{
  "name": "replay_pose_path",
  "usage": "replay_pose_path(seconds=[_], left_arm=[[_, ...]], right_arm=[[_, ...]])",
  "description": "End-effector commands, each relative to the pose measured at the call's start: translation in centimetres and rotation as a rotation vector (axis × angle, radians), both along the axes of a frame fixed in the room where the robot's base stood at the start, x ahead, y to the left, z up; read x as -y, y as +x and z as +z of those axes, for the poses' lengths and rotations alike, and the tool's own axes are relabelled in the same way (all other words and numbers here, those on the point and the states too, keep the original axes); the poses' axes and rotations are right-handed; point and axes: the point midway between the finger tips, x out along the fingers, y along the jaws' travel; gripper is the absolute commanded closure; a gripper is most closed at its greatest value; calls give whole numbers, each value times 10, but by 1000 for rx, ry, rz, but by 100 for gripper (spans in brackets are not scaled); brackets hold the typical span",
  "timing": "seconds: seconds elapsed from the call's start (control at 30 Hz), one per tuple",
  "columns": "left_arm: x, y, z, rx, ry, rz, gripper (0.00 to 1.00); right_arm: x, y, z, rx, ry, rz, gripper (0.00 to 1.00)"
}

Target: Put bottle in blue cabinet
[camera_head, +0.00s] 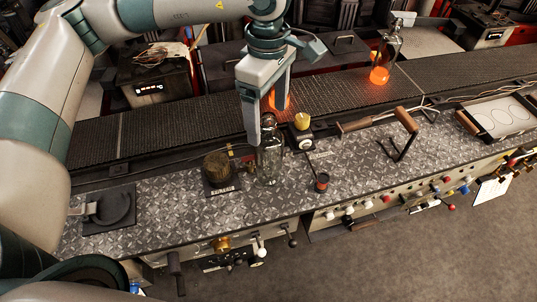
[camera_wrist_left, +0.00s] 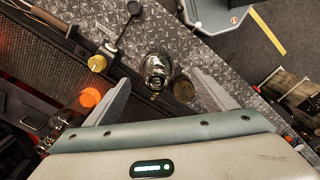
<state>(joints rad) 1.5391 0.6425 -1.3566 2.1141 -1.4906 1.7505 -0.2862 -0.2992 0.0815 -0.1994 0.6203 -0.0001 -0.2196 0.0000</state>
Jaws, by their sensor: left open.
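A clear glass bottle (camera_head: 269,160) stands upright on the diamond-plate bench. In the left wrist view the bottle (camera_wrist_left: 155,71) is seen from above, between and just beyond the finger ends. My left gripper (camera_head: 267,127) points down over the bottle, its fingers apart. In the left wrist view the gripper (camera_wrist_left: 162,82) holds nothing. One finger overlaps the bottle's neck in the head view, so I cannot tell whether they touch. I cannot make out a blue cabinet. My right gripper is not in view.
A round brush-like piece (camera_head: 218,170) stands left of the bottle and a yellow knob (camera_head: 302,121) right of it. A small black-and-red piece (camera_head: 322,182) is near the bench's front. A conveyor (camera_head: 180,118) behind carries a glowing orange bottle (camera_head: 380,72). A wooden-handled tool (camera_head: 405,125) lies right.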

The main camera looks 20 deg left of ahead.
Motion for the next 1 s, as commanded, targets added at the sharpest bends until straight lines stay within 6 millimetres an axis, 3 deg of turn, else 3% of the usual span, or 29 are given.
replay_pose_path(seconds=[0.1,0.3,0.7,1.0], left_arm=[[0,-1,-16,-3,1,-1,22],[0,0,-34,-1,0,0,22],[0,0,-37,0,1,0,22],[0,4,-54,-3,1,2,22]], right_arm=[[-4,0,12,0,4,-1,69],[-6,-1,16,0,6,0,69],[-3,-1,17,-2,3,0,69],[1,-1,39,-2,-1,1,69]])
